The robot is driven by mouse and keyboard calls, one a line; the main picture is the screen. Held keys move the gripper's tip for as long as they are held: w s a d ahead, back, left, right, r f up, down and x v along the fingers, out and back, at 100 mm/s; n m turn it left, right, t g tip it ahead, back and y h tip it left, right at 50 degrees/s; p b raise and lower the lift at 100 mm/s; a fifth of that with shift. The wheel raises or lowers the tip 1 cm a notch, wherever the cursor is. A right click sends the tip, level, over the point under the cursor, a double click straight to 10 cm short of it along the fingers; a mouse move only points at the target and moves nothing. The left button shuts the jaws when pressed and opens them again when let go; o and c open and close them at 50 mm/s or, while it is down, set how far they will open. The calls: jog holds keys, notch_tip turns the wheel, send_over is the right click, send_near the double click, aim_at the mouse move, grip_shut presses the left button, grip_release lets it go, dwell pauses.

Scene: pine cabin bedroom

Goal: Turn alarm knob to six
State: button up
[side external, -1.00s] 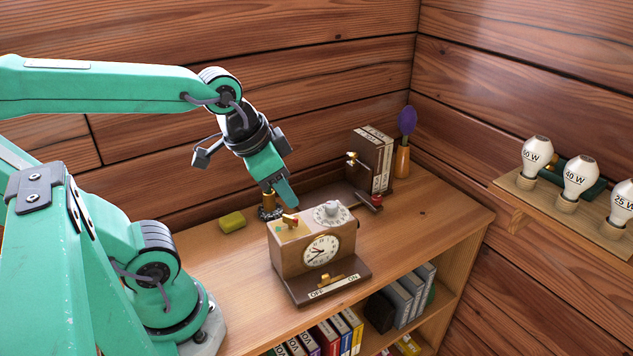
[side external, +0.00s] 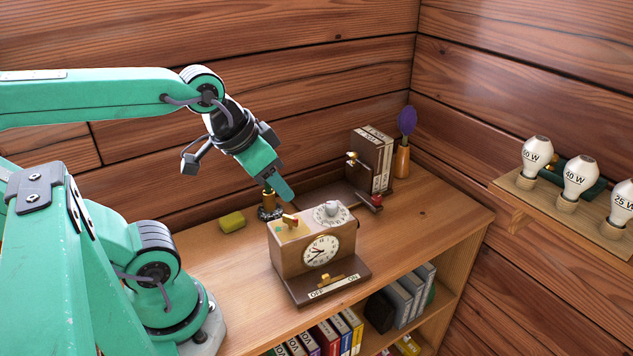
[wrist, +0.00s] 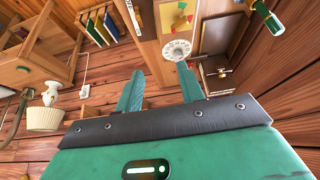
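The wooden alarm clock (side external: 290,258) stands on the shelf top with its clock face (side external: 321,250) to the front. On its top are a white numbered dial (side external: 327,217) with a grey knob and a coloured plate with a small red-and-brass lever (side external: 290,221). The dial (wrist: 177,50) and coloured plate (wrist: 174,18) also show in the wrist view. The dial's numbers are too small to read. My gripper (side external: 287,194) is above and behind the clock's top, apart from the knob. In the wrist view its two fingers (wrist: 158,88) are spread with nothing between them.
A yellow-green block (side external: 232,222) and a small brass-and-dark item (side external: 268,212) sit behind the clock. A wooden bookend with books (side external: 372,160) and an orange vase (side external: 402,160) stand further back. Bulbs sit on a wall shelf (side external: 520,190). The shelf top to the right is clear.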

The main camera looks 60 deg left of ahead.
jog(key=shift+o, duration=1)
jog(key=shift+w, duration=0.1)
